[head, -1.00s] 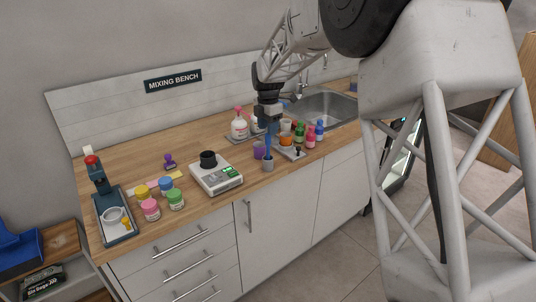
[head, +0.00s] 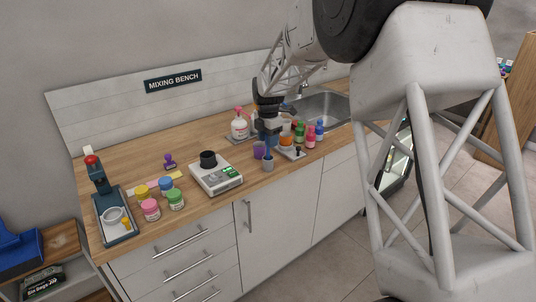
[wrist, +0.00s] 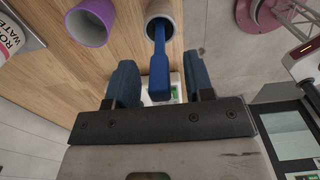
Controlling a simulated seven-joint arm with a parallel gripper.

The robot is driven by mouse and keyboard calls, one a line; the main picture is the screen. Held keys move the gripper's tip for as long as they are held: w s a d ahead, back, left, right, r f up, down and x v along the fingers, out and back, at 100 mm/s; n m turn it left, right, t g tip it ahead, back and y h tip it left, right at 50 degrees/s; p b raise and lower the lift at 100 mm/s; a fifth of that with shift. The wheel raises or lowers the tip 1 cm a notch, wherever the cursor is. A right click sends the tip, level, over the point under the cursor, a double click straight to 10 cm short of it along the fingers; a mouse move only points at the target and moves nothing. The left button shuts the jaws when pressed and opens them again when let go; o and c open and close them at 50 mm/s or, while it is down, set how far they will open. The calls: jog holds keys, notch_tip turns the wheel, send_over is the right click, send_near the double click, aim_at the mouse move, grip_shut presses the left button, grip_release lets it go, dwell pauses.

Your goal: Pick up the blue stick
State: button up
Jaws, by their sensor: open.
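The blue stick (wrist: 159,66) stands in a small grey cup (wrist: 166,14) and leans out of it toward me in the wrist view. In the head view the cup (head: 268,164) is at the counter's front edge, with the stick's upper part close under my gripper. My gripper (wrist: 161,84) is open, with one blue finger on each side of the stick. There is a visible gap between the stick and each finger in the wrist view. In the head view my gripper (head: 270,130) is above the cup, and its fingertips are hard to tell apart from the stick.
A purple cup (head: 259,150) stands just left of the grey cup. A tray of small coloured bottles (head: 310,139) is to the right, with the sink (head: 325,106) behind. A white scale (head: 217,177) is to the left, and a white pump bottle (head: 239,127) is behind.

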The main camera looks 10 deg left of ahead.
jog(key=shift+c, duration=0.3)
grip_shut()
jog(key=shift+r, duration=0.1)
notch_tip(320, 180, up, 10)
jog(key=shift+f, duration=0.1)
dwell(0.5)
dwell(0.5)
jog(key=w+d+r+t+y, duration=0.1)
jog(key=w+d+r, duration=0.1)
jog(key=w+d, duration=0.5)
jog(key=w, duration=0.6)
jog(key=shift+w+r+t+y, duration=0.15)
jog(key=shift+r+t+y, duration=0.15)
jog(key=shift+r, duration=0.1)
jog(key=shift+d, duration=0.1)
